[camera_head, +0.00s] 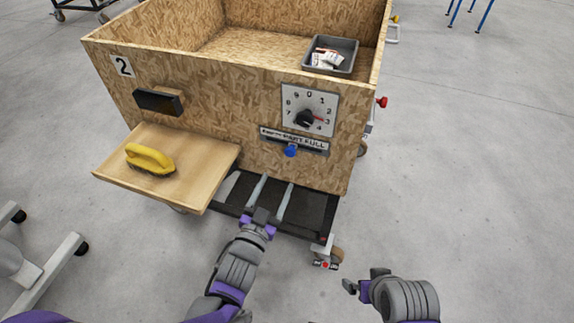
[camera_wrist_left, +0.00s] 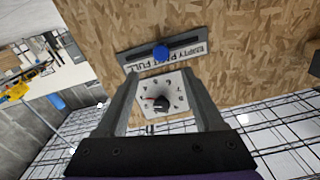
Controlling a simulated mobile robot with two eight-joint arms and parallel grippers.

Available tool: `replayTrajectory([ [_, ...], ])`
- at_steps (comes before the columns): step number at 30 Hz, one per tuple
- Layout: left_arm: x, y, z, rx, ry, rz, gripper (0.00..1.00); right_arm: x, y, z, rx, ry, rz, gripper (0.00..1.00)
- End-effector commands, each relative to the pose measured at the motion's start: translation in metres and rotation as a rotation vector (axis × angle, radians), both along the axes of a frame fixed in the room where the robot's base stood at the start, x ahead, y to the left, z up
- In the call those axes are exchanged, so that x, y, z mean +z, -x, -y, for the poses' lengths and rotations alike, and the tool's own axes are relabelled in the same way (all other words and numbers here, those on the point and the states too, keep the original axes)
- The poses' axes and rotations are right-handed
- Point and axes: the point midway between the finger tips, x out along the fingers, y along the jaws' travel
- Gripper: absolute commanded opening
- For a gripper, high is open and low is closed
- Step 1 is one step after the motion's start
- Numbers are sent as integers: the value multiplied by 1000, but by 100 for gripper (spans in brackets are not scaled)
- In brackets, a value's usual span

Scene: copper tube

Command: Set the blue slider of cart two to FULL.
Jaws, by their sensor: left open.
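Cart two (camera_head: 230,118) is a chipboard box with a "2" plate (camera_head: 122,66) on its front. The blue slider (camera_head: 291,151) sits in a dark slot under the EMPTY, PART, FULL label (camera_head: 300,139), near the middle by PART. It also shows in the left wrist view (camera_wrist_left: 161,52), where the label appears upside down. My left gripper (camera_head: 273,183) is open and empty, its fingers pointing at the cart front, below and apart from the slider. My right gripper (camera_head: 365,283) is at the lower right, away from the cart; its jaw opening is unclear.
A dial (camera_head: 309,111) with numbers is above the slider. A wooden shelf (camera_head: 205,167) with a yellow-handled item (camera_head: 150,159) sticks out at the left, below a black handle (camera_head: 158,101). A grey bin (camera_head: 331,57) sits in the cart. Floor at the right is clear.

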Motion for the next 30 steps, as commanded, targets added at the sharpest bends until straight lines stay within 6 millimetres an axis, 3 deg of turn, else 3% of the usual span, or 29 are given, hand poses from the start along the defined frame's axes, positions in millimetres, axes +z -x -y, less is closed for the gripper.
replayTrajectory([
  [16,1,-86,27,1,-1,-2,69,0,0,0,0,0,0,100],
  [22,1,-99,32,1,0,-2,69,0,0,0,0,0,0,100],
  [30,1,-100,32,1,0,-2,69,0,0,0,0,0,0,100],
])
